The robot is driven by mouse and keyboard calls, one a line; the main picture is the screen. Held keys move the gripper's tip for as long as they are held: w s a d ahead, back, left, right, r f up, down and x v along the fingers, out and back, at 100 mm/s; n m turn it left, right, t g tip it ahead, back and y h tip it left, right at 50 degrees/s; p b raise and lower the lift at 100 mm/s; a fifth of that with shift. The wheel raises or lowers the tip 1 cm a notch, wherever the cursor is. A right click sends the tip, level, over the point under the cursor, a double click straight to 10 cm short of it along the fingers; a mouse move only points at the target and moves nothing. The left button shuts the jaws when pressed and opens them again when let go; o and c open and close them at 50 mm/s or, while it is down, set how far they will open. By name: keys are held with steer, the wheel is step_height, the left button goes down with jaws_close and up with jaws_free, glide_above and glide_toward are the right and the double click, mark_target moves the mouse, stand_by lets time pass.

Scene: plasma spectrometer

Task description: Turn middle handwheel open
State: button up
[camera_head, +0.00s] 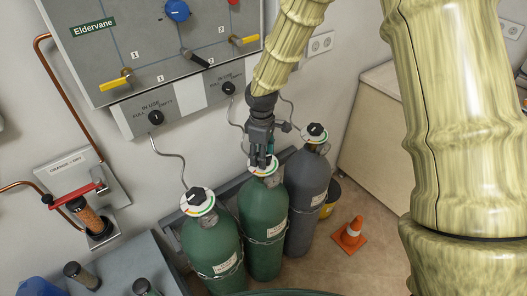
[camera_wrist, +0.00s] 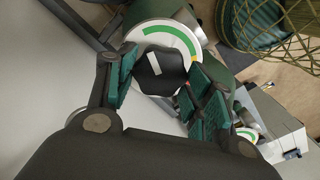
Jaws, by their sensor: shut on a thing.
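Three gas cylinders stand in a row in the head view, each topped by a black handwheel over a round white dial. The middle cylinder (camera_head: 262,230) is green. My gripper (camera_head: 262,158) comes down from above onto its top and hides most of the handwheel there. In the wrist view, my gripper (camera_wrist: 162,82) has its green-padded fingers on either side of the black middle handwheel (camera_wrist: 158,73), shut on it. A white mark shows on the handwheel. The dial (camera_wrist: 183,37) beneath has a green arc and a small yellow part.
The left green cylinder (camera_head: 212,248) with its handwheel (camera_head: 196,196) and the right grey cylinder (camera_head: 307,185) with its handwheel (camera_head: 316,130) stand close by. A control panel (camera_head: 150,50) is on the wall behind. An orange cone (camera_head: 351,232) stands on the floor at right.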

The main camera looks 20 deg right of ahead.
steer(key=shift+s+d+n, duration=0.1)
steer(key=shift+d+n, duration=0.1)
steer(key=shift+n, duration=0.4)
steer(key=o, duration=1)
steer(key=shift+d, duration=0.15)
steer(key=shift+o, duration=0.2)
steer(key=shift+a, duration=0.25)
step_height(320, 180, up, 12)
steer(key=shift+d, duration=0.15)
